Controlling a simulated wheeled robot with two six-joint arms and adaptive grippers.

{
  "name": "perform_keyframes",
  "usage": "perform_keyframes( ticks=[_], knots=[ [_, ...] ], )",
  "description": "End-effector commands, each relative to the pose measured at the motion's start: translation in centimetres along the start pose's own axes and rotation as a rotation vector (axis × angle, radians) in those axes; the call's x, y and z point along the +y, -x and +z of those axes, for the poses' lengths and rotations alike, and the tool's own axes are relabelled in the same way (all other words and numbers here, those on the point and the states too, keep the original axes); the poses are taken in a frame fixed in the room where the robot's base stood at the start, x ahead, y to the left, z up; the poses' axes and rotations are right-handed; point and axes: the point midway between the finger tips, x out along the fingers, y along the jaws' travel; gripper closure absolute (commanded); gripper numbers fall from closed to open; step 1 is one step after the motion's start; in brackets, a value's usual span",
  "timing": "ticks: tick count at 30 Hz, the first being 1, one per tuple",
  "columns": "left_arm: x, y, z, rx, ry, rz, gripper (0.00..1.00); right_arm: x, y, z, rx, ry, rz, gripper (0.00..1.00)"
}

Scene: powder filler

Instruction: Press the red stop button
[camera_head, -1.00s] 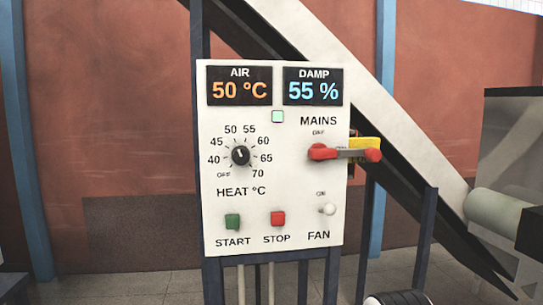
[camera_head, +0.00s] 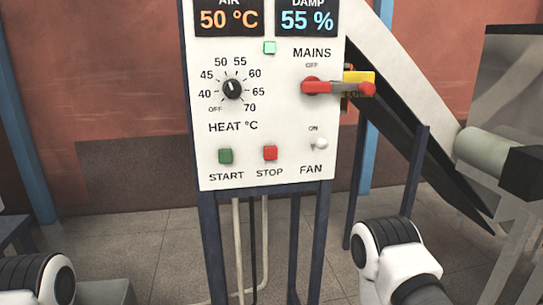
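Nothing covers the stop button. Parts of my two white and black arms show at the bottom left and bottom right, below the panel and apart from it. Neither gripper is in view.
The heat knob (camera_head: 232,88) is above the buttons. Dark posts (camera_head: 212,245) hold the panel up. A grey machine (camera_head: 500,150) stands at the right.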

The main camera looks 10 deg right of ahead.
Motion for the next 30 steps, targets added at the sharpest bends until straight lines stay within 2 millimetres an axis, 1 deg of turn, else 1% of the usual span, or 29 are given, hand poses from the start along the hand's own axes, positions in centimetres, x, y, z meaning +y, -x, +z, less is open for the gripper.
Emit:
perform_keyframes(
  ticks=[1, 2, 3, 4, 5, 30],
  knots=[
    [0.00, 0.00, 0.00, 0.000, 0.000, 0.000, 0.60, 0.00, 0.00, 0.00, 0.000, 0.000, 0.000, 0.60],
    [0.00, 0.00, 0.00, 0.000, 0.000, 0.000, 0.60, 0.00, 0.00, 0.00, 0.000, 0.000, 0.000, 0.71],
    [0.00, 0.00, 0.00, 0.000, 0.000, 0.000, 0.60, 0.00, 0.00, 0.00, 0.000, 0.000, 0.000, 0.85],
    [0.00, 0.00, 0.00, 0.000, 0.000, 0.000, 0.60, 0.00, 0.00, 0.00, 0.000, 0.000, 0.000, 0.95],
    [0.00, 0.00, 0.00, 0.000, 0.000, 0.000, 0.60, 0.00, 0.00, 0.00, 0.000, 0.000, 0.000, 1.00],
    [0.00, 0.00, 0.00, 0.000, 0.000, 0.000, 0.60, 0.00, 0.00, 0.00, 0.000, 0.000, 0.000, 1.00]
  ],
)
